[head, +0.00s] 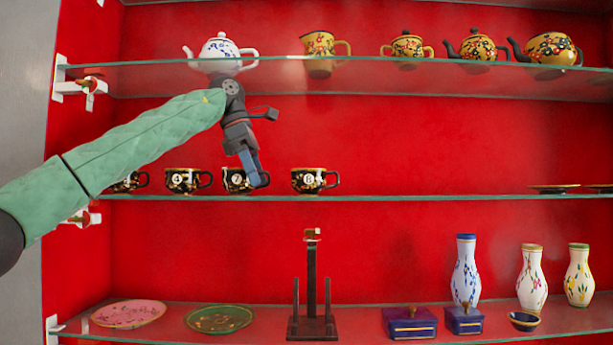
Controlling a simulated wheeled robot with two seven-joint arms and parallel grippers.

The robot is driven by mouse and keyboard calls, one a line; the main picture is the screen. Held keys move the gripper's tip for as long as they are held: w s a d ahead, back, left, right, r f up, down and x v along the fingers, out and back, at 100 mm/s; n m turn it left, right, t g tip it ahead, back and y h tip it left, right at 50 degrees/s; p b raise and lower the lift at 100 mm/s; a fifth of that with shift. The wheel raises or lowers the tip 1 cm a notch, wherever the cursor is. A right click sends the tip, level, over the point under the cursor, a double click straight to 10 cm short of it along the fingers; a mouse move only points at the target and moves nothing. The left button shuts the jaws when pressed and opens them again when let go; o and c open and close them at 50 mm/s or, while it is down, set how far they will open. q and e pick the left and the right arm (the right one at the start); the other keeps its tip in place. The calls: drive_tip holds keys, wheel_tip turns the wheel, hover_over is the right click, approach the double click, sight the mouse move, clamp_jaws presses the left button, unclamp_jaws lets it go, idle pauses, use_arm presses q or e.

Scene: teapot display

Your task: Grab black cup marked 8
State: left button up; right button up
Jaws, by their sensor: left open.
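Black patterned cups stand in a row on the middle glass shelf. The rightmost black cup (309,181) has a white round label; its digit is small and could be an 8 or a 6. The cup marked 7 (232,180) is left of it, and the cup marked 4 (180,181) is further left. Another black cup (128,182) at the far left is partly hidden by my green left arm. My left gripper (254,182) points down in front of the cup marked 7, covering part of it, left of the rightmost cup. It is open. My right gripper is out of view.
The upper glass shelf (370,60) holds a white teapot (220,46), a yellow mug (319,50) and several patterned teapots. The lower shelf holds plates, a dark stand (312,325), boxes and vases. The middle shelf (430,198) is clear right of the cups until two plates.

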sight(312, 178)
use_arm(q)
drive_tip(key=d+p, duration=0.2)
drive_tip(key=d, duration=0.4)
drive_tip(key=shift+r, duration=0.15)
drive_tip(key=shift+s+d+p, duration=0.1)
drive_tip(key=shift+d+p, duration=0.45)
drive_tip(key=shift+d+r+p, duration=0.15)
drive_tip(key=shift+d+p, duration=0.55)
drive_tip(key=shift+d, duration=0.3)
drive_tip(key=d+p, duration=0.1)
drive_tip(key=d, duration=0.2)
drive_tip(key=shift+p, duration=0.3)
drive_tip(key=shift+d+f+p, duration=0.2)
drive_tip(key=shift+f+p, duration=0.2)
drive_tip(key=shift+f, duration=0.15)
drive_tip(key=shift+a+f, duration=0.2)
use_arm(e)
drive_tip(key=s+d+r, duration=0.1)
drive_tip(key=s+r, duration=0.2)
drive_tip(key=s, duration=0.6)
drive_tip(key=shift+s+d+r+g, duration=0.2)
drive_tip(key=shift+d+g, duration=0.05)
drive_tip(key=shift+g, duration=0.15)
use_arm(q)
drive_tip(key=shift+d, duration=0.2)
drive_tip(key=c, duration=1)
drive_tip(key=shift+a, duration=0.15)
drive_tip(key=shift+c, duration=0.5)
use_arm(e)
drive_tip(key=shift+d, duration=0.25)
